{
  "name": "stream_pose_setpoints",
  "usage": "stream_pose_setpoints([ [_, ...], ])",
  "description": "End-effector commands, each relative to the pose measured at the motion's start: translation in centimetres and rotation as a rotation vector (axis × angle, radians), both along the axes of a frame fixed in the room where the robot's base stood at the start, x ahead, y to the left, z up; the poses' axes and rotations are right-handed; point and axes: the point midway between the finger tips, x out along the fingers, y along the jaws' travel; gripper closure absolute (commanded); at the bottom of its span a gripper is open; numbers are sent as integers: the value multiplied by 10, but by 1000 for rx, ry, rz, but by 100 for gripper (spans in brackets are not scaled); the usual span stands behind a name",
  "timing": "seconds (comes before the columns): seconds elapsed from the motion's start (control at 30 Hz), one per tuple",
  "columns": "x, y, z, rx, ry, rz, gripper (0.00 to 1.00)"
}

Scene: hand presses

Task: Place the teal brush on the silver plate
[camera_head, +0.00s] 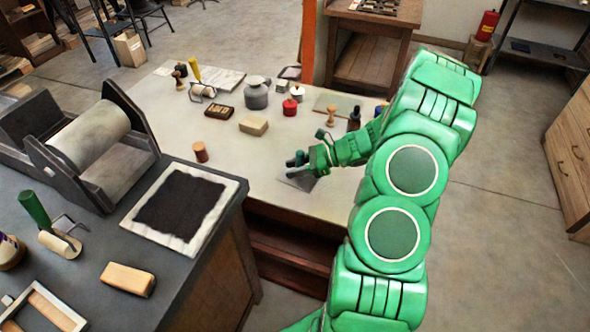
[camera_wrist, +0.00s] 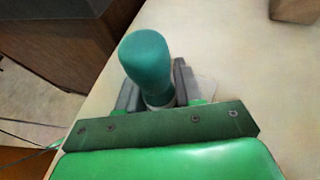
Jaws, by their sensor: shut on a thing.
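The teal brush (camera_wrist: 146,62) shows in the wrist view as a rounded teal handle between the two dark fingers of my gripper (camera_wrist: 157,90). My gripper is shut on it. Its lower end is hidden by the fingers and the green mount. In the head view my gripper (camera_head: 304,160) is over the front edge of the light table. A small grey plate (camera_head: 298,183), likely the silver plate, lies just below it, partly covered by the gripper. A pale flat corner shows beyond the fingers in the wrist view. I cannot tell whether the brush touches the plate.
On the light table (camera_head: 235,160) stand a wooden block (camera_head: 254,126), a brown cylinder (camera_head: 200,152), a red pot (camera_head: 290,107), a grey jar (camera_head: 257,93) and dark bottles (camera_head: 354,118). A dark bench (camera_head: 190,165) with a roller press is at left. The table between block and plate is clear.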

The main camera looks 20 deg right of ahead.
Motion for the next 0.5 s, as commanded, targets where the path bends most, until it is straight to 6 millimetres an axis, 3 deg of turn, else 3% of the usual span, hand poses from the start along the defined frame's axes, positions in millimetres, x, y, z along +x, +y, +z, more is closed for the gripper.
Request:
stream_pose_setpoints([
  [0.1, -1, 0, -9, 1, 2, 1, 97],
  [0.47, 0, 0, -11, 0, 0, 1, 97],
  [0.5, 0, 0, -12, 0, 0, 1, 63],
])
